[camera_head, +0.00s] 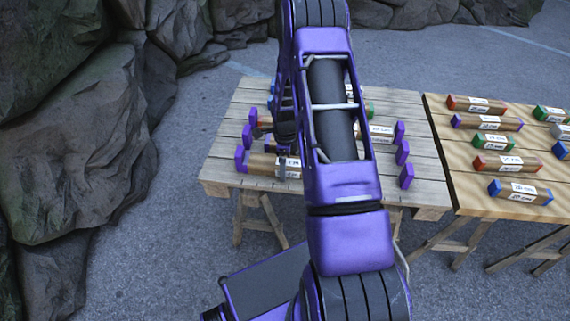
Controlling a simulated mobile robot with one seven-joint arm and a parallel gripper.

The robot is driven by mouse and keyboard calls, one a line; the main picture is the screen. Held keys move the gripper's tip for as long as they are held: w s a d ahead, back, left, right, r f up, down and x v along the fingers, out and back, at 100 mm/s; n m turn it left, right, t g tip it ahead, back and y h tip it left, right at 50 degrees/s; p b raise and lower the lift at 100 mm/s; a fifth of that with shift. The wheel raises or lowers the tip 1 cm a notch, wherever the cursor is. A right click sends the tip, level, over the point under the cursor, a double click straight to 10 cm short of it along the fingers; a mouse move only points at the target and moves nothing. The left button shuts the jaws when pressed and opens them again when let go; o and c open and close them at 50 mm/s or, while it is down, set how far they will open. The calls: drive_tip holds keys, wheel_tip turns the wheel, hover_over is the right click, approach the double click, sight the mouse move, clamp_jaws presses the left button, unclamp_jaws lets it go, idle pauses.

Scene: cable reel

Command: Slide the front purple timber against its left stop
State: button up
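The front timber (262,164) is a brown bar with a white label, lying across the near part of the left pallet table. Its left end is at or very near the front purple left stop (240,159); I cannot tell whether they touch. My purple arm hides its right end. The front purple right stop (406,176) stands to the right of my arm. My gripper (284,160) is dark and small, pointing down at the front timber near its label. My arm partly covers it, and its opening and any contact are unclear.
A second table (462,196) on the right holds several labelled timbers with coloured ends. Rocks (85,150) rise at the left.

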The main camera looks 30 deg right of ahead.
wheel_tip(320, 180, up, 18)
drive_tip(key=p, duration=0.2)
drive_tip(key=shift+f, duration=0.25)
idle(0.4)
